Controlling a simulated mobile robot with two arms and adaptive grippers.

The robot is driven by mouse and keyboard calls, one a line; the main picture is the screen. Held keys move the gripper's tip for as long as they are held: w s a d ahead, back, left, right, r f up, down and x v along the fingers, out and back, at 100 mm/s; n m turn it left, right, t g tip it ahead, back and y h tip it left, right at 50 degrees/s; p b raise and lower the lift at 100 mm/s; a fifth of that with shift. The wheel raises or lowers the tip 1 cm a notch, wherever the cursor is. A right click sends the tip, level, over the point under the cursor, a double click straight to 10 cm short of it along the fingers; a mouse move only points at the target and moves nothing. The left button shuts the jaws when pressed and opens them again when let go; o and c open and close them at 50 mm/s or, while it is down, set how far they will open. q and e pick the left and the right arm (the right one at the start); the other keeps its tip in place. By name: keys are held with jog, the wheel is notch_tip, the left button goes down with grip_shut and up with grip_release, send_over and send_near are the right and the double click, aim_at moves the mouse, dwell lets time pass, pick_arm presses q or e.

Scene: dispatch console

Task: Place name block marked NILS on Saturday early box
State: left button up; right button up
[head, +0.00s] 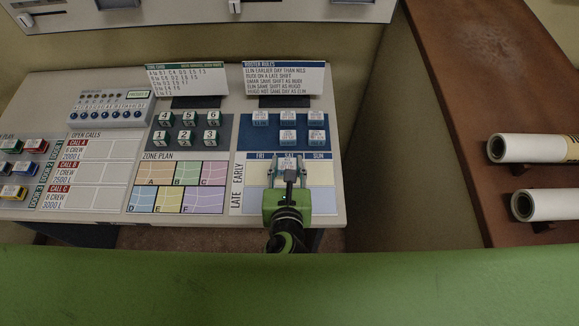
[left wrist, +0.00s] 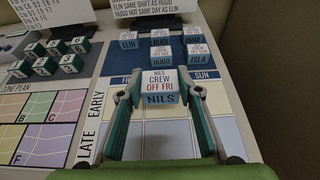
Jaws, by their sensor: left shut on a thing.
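The white and blue name block marked NILS (left wrist: 160,86) reads "crew off Fri" in the left wrist view. My left gripper (head: 287,170) is shut on it, one finger on each side, as the left wrist view (left wrist: 159,95) also shows. The roster grid (head: 320,173) has columns FRI, SAT and SUN and rows EARLY and LATE. The block appears at the SAT column, around the heading and the top of the early row, and hides part of both. I cannot tell whether it touches the board. My right gripper is not in view.
Other name blocks, including ELIN (left wrist: 129,41) and ISLA (left wrist: 198,54), stand on the dark blue strip behind the grid. A rules card (head: 285,77) stands behind them. Green numbered blocks (head: 187,137) and the zone plan (head: 178,186) lie to the left.

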aim_at(289, 163)
pick_arm(q)
jog(key=f, duration=0.1)
jog(key=w+f, duration=0.2)
jog(key=shift+w+d, duration=0.25)
jog(key=shift+f, duration=1.6)
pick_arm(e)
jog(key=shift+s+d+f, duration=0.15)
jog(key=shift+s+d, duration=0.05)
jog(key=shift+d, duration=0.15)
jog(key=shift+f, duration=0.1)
pick_arm(q)
jog(key=o, duration=1)
jog(key=shift+f, duration=0.1)
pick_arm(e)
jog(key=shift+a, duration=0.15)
pick_arm(q)
jog(key=shift+s, duration=0.25)
jog(key=b+v, duration=0.1)
jog(key=v, duration=1)
jog(key=shift+s+r+b, duration=0.3)
jog(key=shift+b, duration=0.05)
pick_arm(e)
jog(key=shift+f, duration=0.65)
